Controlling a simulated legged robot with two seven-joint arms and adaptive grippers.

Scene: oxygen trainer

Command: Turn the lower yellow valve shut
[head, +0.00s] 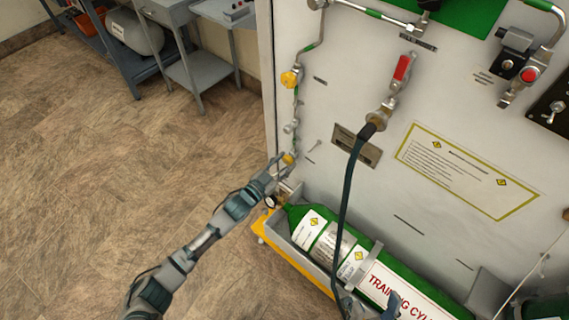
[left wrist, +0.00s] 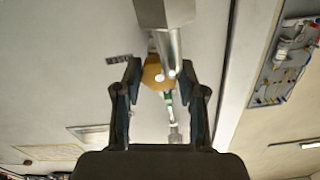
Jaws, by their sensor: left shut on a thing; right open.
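The lower yellow valve (head: 288,159) sits on the thin pipe line at the left edge of the white panel, mostly hidden by my left gripper. My left gripper (head: 281,163) is at this valve. In the left wrist view the yellow valve knob (left wrist: 156,73) lies between the two fingers of the left gripper (left wrist: 160,78), which is shut on it. A metal pipe piece partly covers the knob there. My right gripper (head: 371,303) is open at the bottom edge, in front of the green cylinder, and only partly in view.
The upper yellow valve (head: 290,79) is on the same line above. A green training cylinder (head: 299,216) lies in a tray under the panel. A dark hose (head: 346,195) hangs from a fitting with a red handle (head: 403,67). The floor (head: 110,150) at left is clear.

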